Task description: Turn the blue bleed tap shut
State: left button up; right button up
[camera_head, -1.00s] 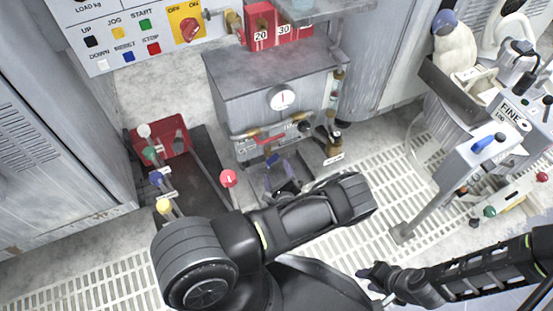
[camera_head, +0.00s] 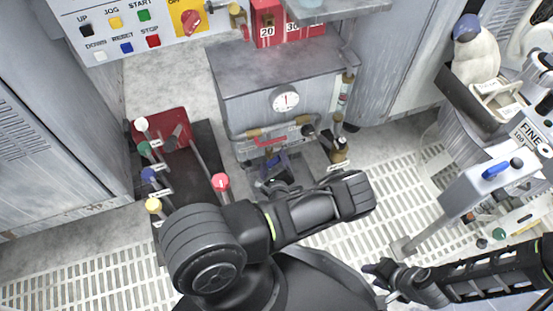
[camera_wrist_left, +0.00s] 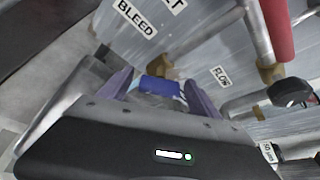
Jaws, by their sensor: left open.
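The blue bleed tap (camera_wrist_left: 160,86) shows in the left wrist view below the BLEED label, beside a brass fitting. In the head view it is a small blue patch (camera_head: 271,160) low on the front of the grey cabinet, partly hidden by my gripper. My left gripper (camera_wrist_left: 158,92) is open, with one purple finger on each side of the tap. The head view shows it (camera_head: 275,170) at the cabinet front; contact with the tap cannot be told. My right gripper (camera_head: 380,282) is at the lower right, away from the cabinet, its jaws unclear.
The grey cabinet (camera_head: 275,75) carries a gauge (camera_head: 285,100) and a red lever (camera_head: 271,140). Levers with coloured knobs, including a red knob (camera_head: 221,182), stand left of my left arm. A FINE-labelled station (camera_head: 500,180) stands at the right. Grated floor (camera_head: 340,240) lies between.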

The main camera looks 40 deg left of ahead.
pick_arm(q)
jog(key=c, duration=1.4)
